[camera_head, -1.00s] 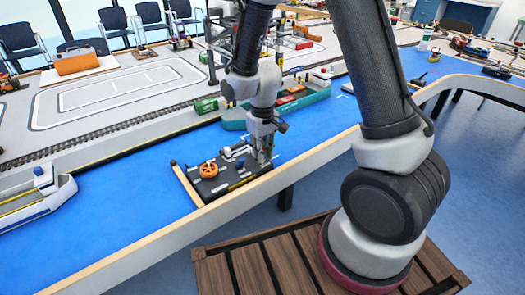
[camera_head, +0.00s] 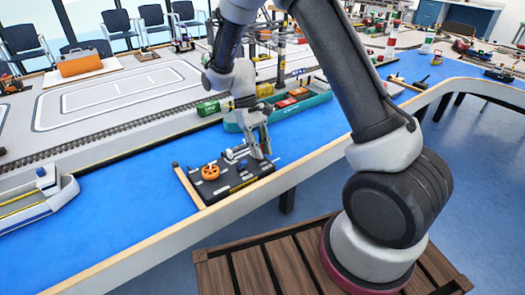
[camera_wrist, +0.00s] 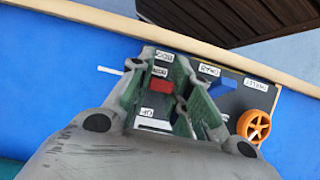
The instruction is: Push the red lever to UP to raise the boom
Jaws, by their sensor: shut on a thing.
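The dark control panel (camera_head: 225,188) lies on the blue surface by the wooden edge. It carries an orange wheel (camera_head: 210,172), which also shows in the wrist view (camera_wrist: 254,124). In the wrist view the red lever (camera_wrist: 162,85) shows between the two green-padded fingers of my gripper (camera_wrist: 166,62), which is shut on it. A white UP label (camera_wrist: 147,112) shows beside the lever, on the lower side of the picture; other labels sit along the panel's top. In the head view my gripper (camera_head: 262,150) reaches down at the panel's right end, and the lever cannot be made out.
A teal ship (camera_head: 300,108) with containers lies behind my gripper. A white and blue boat (camera_head: 40,205) is at the left. A wooden rail (camera_head: 130,255) bounds the front of the blue surface.

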